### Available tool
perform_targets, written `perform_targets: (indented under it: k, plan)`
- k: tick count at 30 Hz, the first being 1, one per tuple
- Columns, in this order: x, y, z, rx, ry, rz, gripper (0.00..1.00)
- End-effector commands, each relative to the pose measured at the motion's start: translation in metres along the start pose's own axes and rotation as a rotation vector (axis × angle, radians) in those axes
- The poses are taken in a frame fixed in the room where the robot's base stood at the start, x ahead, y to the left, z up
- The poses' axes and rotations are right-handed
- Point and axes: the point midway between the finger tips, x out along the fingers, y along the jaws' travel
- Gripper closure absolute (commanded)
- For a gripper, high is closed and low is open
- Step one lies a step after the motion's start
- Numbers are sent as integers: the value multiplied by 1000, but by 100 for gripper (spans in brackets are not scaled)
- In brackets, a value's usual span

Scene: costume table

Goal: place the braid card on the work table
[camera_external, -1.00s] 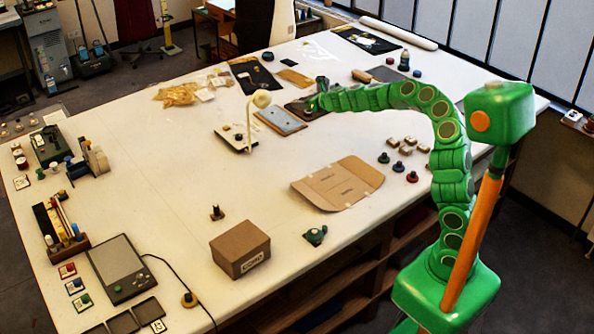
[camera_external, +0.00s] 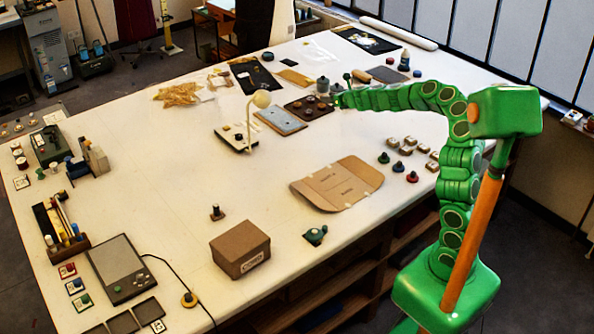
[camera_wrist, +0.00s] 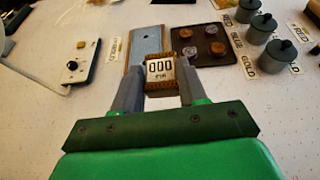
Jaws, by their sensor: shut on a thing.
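The braid card (camera_wrist: 160,85), a small tan-edged piece with a white label reading "000", is between the fingers of my gripper (camera_wrist: 159,68) in the wrist view. My gripper is shut on it. In the external view my gripper (camera_external: 338,97) is over the far part of the white work table (camera_external: 180,190), beside the dark button tray. The card cannot be made out there. I cannot tell whether the card touches the table or is held above it.
A blue-grey board (camera_wrist: 146,45) lies just beyond the card, left of the brown tray (camera_wrist: 215,43) with round buttons. Lidded grey pots (camera_wrist: 262,27) with colour labels stand to the right. A white panel with a knob (camera_wrist: 75,65) lies left. Bare table is nearest my gripper.

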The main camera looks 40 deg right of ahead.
Motion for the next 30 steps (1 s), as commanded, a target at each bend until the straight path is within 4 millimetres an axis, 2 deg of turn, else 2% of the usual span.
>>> perform_targets:
  k: [1,3,12,30]
  plan:
    - [-8,-15,-6,4,-3,7,87]
    - [-18,-28,-15,-1,-3,19,87]
    - [-51,-68,-46,-24,-2,63,87]
    - [-116,-119,-97,-52,-1,134,87]
